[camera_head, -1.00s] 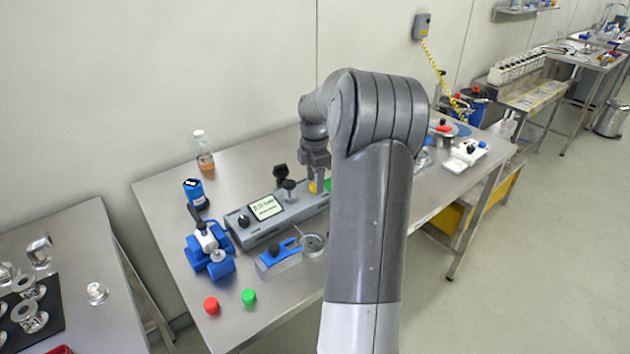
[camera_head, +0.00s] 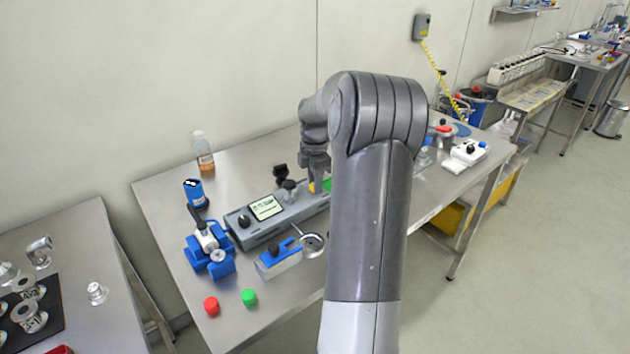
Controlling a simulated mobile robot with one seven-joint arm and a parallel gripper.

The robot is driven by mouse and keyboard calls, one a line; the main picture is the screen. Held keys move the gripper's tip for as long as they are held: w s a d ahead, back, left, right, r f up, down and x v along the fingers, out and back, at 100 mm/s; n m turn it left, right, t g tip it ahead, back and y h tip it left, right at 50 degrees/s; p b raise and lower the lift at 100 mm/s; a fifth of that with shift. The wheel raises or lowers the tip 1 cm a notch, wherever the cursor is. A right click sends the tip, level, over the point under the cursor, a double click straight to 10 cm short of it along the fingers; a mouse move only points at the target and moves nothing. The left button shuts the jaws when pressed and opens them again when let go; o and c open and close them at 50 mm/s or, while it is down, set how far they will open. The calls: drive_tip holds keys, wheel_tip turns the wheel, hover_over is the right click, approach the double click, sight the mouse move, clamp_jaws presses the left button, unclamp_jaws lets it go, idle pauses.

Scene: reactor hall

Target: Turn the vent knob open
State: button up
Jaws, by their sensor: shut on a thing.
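A long grey control box (camera_head: 268,230) lies on the steel table, with a small lit display (camera_head: 265,208) on it. A black knob (camera_head: 244,221) stands at its left end, and a dark knob (camera_head: 289,186) stands right of the display. My gripper (camera_head: 317,178) points down over the right part of the box. It is shut on a small yellow knob (camera_head: 312,188), of which only a bit shows beneath the fingers. A green part (camera_head: 328,185) shows just right of it. My arm hides the box's right end. No label naming the vent is readable.
Blue clamp-like hardware (camera_head: 210,250), a blue-handled block (camera_head: 279,259) and a round metal dish (camera_head: 313,243) sit near the box. Red (camera_head: 211,306) and green (camera_head: 249,297) caps lie at the front. A bottle (camera_head: 203,153) stands at the back.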

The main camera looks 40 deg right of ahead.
drive_tip(key=shift+m, duration=0.4)
drive_tip(key=m, duration=0.5)
drive_tip(key=shift+m, duration=0.3)
drive_tip(key=m, duration=0.6)
drive_tip(key=shift+a, duration=0.1)
drive_tip(key=m, duration=0.7)
drive_tip(key=shift+m, duration=0.3)
drive_tip(key=m, duration=0.5)
drive_tip(key=shift+m, duration=0.7)
drive_tip(key=o, duration=1)
